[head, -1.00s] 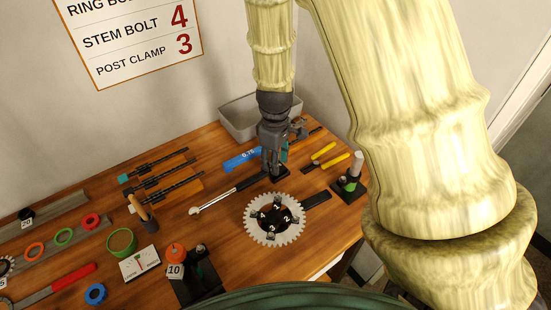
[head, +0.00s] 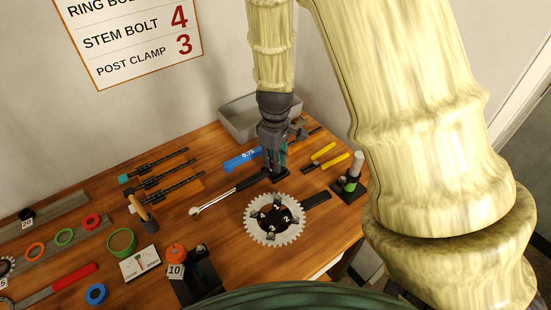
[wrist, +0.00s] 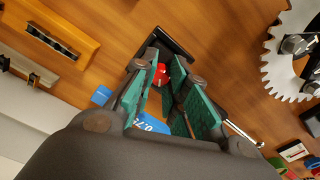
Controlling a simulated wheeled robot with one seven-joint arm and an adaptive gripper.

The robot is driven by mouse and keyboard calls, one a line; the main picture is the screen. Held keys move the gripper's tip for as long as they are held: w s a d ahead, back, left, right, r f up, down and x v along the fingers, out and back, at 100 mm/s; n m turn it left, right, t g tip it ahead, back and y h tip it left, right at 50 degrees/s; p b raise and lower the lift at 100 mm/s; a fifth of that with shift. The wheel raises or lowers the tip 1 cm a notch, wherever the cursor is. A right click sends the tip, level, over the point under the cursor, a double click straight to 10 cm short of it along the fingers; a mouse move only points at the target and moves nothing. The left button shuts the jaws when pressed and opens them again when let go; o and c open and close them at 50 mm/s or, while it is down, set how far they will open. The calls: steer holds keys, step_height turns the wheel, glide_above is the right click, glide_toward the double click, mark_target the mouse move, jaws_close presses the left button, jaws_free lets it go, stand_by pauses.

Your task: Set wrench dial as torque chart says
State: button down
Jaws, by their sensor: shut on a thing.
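The torque chart (head: 130,40) hangs on the wall in the head view; STEM BOLT 4 and POST CLAMP 3 are readable, while its top line is cut off. The wrench (head: 225,198) lies on the bench, its silver head to the left and its dark handle running toward my gripper (head: 277,172). In the wrist view, my gripper (wrist: 165,88) points down with its green pads around a small red knob (wrist: 161,75) over a black base (wrist: 168,42). It is shut on this knob, which appears to be the wrench dial. I cannot read any dial marking.
A toothed chainring (head: 252,226) with numbered bolts lies in front of my gripper. A blue 0.75 tool (head: 240,158) lies to the left and yellow-handled pliers (head: 322,152) to the right. A grey bin (head: 238,122) stands behind.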

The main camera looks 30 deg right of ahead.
steer(key=m+p, duration=0.1)
steer(key=m, duration=0.1)
steer(key=shift+r+m+p, duration=0.1)
steer(key=shift+m+p, duration=0.2)
steer(key=shift+m, duration=0.1)
steer(key=shift+m+p, duration=0.7)
steer(key=shift+m, duration=1.1)
steer(key=c, duration=1.4)
jaws_free()
steer(key=shift+o, duration=0.2)
step_height(320, 180, up, 12)
